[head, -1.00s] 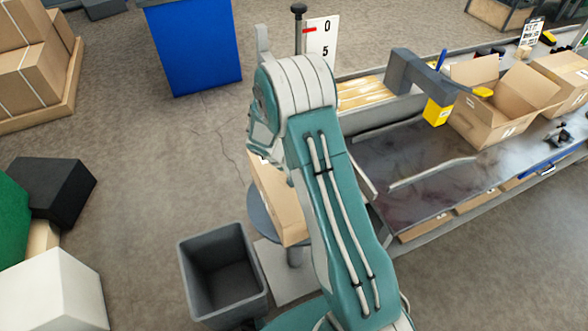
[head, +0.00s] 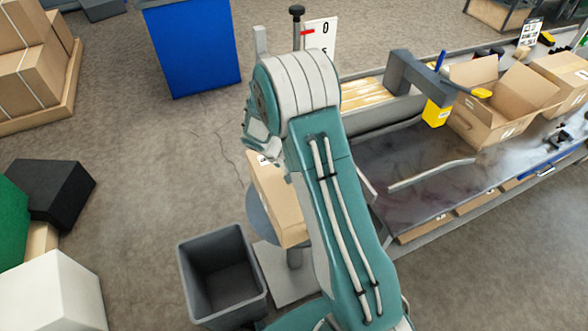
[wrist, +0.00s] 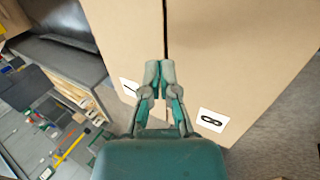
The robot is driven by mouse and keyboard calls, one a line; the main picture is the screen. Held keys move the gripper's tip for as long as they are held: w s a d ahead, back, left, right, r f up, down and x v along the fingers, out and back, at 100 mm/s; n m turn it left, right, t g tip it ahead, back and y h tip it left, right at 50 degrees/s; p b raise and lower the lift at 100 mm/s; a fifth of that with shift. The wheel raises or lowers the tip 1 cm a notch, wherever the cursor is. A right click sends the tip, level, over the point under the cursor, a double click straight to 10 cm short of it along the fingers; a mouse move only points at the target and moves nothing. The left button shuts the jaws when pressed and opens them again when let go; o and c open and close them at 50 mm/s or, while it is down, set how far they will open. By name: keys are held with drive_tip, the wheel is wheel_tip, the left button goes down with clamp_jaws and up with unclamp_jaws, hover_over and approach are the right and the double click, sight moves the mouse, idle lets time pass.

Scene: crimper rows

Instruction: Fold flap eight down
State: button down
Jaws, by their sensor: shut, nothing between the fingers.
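In the wrist view, flap eight (wrist: 245,60) is the brown cardboard panel on the right, with a white label printed 8 (wrist: 212,119). Another brown panel (wrist: 125,35) lies to its left, its label partly hidden behind my gripper. A narrow dark gap runs between the two panels. My gripper (wrist: 160,68) is shut and empty, its fingertips at the lower part of this gap. I cannot tell if they touch the cardboard.
A grey open bin (head: 222,275) stands left of the stand. The conveyor bench (head: 420,180) with an open carton (head: 500,105) runs along the right. A blue container (head: 190,45) stands behind. The floor at left centre is clear.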

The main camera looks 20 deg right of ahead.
sight(277, 182)
drive_tip(key=v, duration=1)
drive_tip(key=shift+a, duration=0.2)
drive_tip(key=shift+r, duration=0.15)
drive_tip(key=s+a+r+t+y, duration=0.1)
drive_tip(key=s+r+t+y, duration=0.15)
drive_tip(key=s+r, duration=1.15)
drive_tip(key=s+a+r+t+y, duration=0.1)
drive_tip(key=s+r, duration=0.2)
drive_tip(key=s, duration=0.3)
drive_tip(key=s+a+r+t+y, duration=0.2)
drive_tip(key=s+r, duration=0.1)
drive_tip(key=s, duration=0.4)
drive_tip(key=shift+r, duration=0.35)
drive_tip(key=shift+s+a, duration=0.1)
